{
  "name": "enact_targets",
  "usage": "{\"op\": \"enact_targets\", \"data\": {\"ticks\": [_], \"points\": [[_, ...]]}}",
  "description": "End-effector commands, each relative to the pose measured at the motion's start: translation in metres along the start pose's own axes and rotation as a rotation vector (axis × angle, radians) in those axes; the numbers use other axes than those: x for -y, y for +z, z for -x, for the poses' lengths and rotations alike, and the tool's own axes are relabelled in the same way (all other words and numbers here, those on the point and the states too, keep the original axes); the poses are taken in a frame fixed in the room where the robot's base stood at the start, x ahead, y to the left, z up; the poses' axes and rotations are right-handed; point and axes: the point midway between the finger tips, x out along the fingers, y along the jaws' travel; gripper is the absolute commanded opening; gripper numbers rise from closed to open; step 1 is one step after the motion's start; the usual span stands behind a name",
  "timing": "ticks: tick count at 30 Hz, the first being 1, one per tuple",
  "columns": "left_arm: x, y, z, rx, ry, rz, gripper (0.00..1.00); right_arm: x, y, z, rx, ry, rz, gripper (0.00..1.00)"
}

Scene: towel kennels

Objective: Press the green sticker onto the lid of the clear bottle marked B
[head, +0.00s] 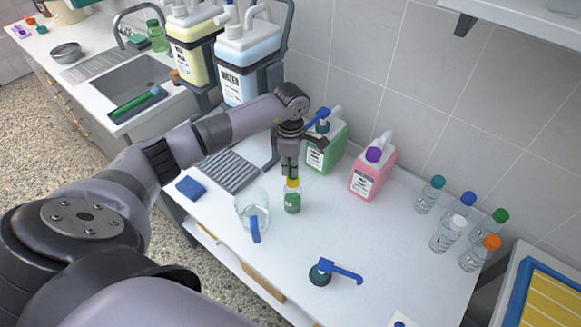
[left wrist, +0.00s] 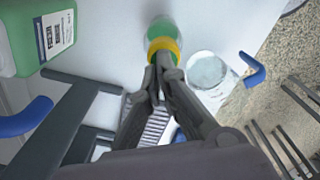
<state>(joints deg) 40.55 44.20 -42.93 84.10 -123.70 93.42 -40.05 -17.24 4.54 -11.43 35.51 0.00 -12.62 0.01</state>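My left gripper (head: 290,172) points down just above a small bottle (head: 292,203) with green contents and a yellow cap (head: 292,184). In the left wrist view the fingers (left wrist: 160,66) come together at the tips, in front of the yellow cap (left wrist: 165,45). A small green patch shows at the cap by the fingertips; I cannot tell whether it is the green sticker or whether the fingers hold it. Clear bottles with teal (head: 430,195), white (head: 447,234), green (head: 490,225) and orange (head: 479,254) lids stand at the right; their letters are unreadable. My right gripper is not in view.
A clear pitcher (head: 250,208) with a blue handle stands left of the small bottle. Green (head: 327,150) and pink (head: 371,178) jugs stand behind. A black and blue pump top (head: 320,275) lies in front. The counter's middle right (head: 390,245) is clear.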

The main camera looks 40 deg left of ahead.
Motion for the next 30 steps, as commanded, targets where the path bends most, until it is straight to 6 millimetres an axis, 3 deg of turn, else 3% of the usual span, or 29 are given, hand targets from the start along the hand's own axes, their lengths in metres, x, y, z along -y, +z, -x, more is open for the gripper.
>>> {"op": "enact_targets", "data": {"ticks": [30], "points": [[-0.0002,-0.0002,-0.0068,0.0,0.0,0.001,0.0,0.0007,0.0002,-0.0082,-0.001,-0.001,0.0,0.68]]}}
